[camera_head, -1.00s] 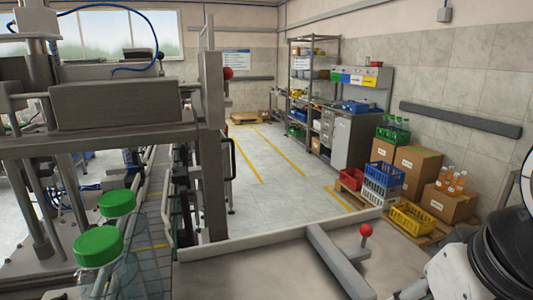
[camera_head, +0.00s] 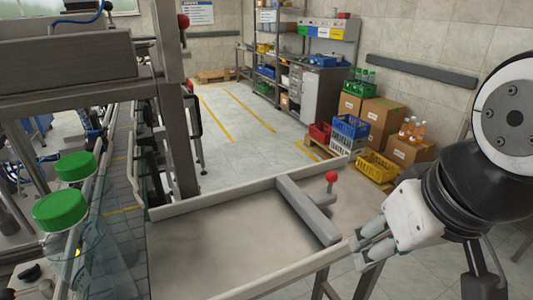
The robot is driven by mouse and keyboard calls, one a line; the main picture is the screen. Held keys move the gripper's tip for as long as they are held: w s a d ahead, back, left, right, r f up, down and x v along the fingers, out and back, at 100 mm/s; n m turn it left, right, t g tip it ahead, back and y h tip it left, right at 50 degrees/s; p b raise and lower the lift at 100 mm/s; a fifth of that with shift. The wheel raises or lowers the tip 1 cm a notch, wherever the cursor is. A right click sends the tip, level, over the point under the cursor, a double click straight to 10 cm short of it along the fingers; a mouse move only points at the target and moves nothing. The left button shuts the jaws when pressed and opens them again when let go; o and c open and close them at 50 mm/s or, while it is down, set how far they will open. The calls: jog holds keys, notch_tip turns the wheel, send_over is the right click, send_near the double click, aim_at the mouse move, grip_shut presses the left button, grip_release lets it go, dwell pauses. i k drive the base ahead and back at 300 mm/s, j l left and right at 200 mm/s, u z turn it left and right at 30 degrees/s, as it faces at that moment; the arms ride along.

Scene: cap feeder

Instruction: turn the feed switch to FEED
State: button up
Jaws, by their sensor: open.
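A black knob (camera_head: 30,272) sits on a grey panel at the lower left corner of the head view. It may be the feed switch; no label is readable and I cannot tell which way it points. My gripper (camera_head: 370,250) is at the lower right, pointing left, open and empty beside the right edge of the grey tray. It is far to the right of the knob, with the whole tray between them.
The grey tray (camera_head: 200,245) has a raised rim and a bar (camera_head: 308,210) with a red ball lever (camera_head: 331,177). Bottles with green caps (camera_head: 60,207) stand at the left by a metal frame (camera_head: 176,120). Crates (camera_head: 350,128) and boxes (camera_head: 382,112) stand behind the tray.

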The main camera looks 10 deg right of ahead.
aim_at(32, 274)
jog(key=i+j+u, duration=0.1)
jog(key=u, duration=1.5)
